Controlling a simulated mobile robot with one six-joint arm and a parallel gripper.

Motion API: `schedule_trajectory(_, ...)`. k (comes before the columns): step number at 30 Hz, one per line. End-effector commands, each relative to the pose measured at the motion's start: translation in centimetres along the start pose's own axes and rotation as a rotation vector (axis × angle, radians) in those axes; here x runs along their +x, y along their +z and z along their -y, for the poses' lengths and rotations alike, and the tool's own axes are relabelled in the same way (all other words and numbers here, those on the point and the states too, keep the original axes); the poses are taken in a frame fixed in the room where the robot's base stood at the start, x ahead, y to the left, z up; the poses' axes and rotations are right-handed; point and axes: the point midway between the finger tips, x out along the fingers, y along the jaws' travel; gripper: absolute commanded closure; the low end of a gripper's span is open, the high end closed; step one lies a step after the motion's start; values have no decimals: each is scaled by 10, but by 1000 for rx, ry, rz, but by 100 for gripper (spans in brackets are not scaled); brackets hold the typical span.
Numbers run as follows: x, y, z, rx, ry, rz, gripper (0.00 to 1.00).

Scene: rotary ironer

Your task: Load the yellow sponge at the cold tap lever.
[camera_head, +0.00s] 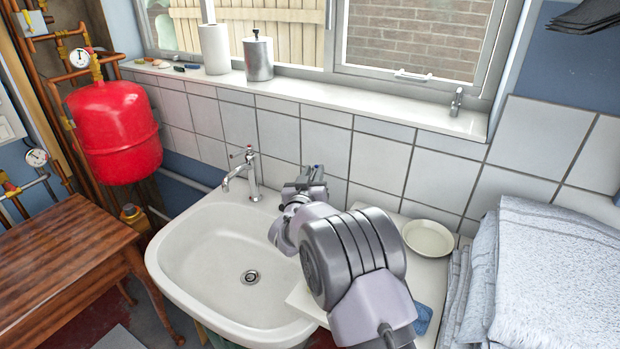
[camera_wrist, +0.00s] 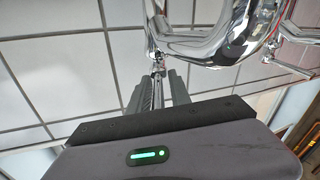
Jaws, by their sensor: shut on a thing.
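My gripper (camera_wrist: 158,78) is shut at a thin chrome lever (camera_wrist: 152,34) in the wrist view. This looks like the cold tap lever, as the red mark (camera_wrist: 264,58) is on a separate chrome part to the right. A large curved chrome tap part (camera_wrist: 232,50) fills the area beside the fingertips. In the head view my gripper (camera_head: 306,180) is at the sink's back right, right of a chrome tap (camera_head: 254,177), and hides what is behind it. I see no yellow sponge in either view.
The white sink basin (camera_head: 205,275) is empty, with a drain in its bottom. A cream bowl (camera_head: 428,238) and a blue item (camera_head: 423,319) are right of my arm. Folded towels (camera_head: 555,270) are piled at the right. The tiled wall (camera_head: 380,165) is close behind.

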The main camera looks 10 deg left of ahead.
Motion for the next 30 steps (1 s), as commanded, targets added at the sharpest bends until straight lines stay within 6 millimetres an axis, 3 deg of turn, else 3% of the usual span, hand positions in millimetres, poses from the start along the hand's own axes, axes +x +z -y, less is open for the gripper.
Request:
schedule_trajectory(6, 0, 0, -1, 0, 2, 1, 100)
schedule_trajectory(7, 0, 0, -1, 0, 2, 1, 70)
schedule_trajectory(8, 0, 0, -1, 0, 2, 1, 66)
schedule_trajectory(19, -6, -1, 0, 1, 0, 1, 66)
schedule_trajectory(23, -30, -3, 0, -1, -2, 2, 66)
schedule_trajectory(30, -98, -3, 1, -3, -3, 3, 66)
